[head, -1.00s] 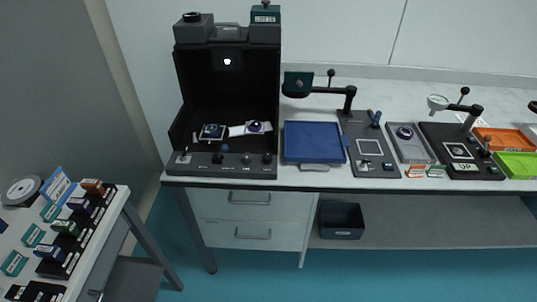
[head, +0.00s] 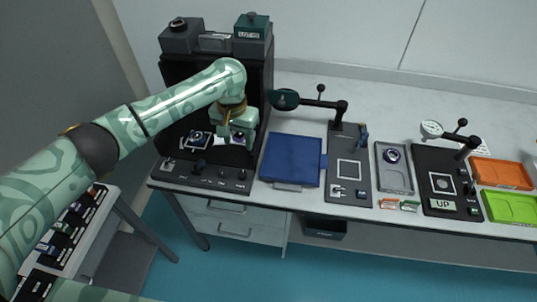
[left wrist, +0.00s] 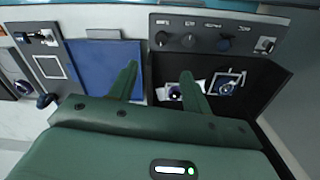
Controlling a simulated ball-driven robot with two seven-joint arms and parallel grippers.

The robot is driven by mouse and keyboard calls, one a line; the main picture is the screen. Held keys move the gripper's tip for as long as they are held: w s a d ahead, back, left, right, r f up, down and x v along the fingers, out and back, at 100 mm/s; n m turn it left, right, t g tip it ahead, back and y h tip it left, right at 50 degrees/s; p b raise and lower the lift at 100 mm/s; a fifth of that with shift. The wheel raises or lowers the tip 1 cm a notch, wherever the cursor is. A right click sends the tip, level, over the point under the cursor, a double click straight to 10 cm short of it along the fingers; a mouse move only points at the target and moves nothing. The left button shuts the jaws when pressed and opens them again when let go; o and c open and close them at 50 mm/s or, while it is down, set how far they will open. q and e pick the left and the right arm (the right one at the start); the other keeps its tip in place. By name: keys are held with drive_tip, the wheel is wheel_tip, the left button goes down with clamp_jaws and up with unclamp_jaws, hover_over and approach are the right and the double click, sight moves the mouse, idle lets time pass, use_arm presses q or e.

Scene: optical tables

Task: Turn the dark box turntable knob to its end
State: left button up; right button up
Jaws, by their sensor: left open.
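The dark box (head: 172,75) stands open-fronted at the left end of the bench, partly hidden by my left arm. The labels are too small to read, so I cannot tell which knob is the turntable's. My left gripper (head: 232,138) is open and empty, above the box's right part, apart from the knobs; its fingers (left wrist: 160,70) show in the wrist view.
Inside the box are a dark mount (head: 198,140) and a second piece (left wrist: 175,91) on a white strip. A blue tray (head: 290,160) lies right of the box, with a magnifier arm (head: 318,103) behind it. A side table (head: 120,205) stands at lower left.

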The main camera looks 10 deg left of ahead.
use_arm(q)
drive_tip(key=b, duration=0.3)
hover_over(242, 173)
wheel_tip(242, 173, down, 5)
wheel_tip(242, 173, down, 9)
drive_tip(key=b, duration=0.4)
drive_tip(key=shift+d, duration=0.1)
drive_tip(key=shift+f+b, duration=0.55)
drive_tip(key=shift+f, duration=0.15)
use_arm(e)
wheel_tip(242, 173, down, 8)
drive_tip(key=s, duration=0.1)
drive_tip(key=shift+s+a, duration=0.2)
drive_tip(key=shift+s, duration=0.2)
drive_tip(key=shift+r, duration=0.15)
use_arm(q)
drive_tip(key=shift+r, duration=0.1)
drive_tip(key=c, duration=1)
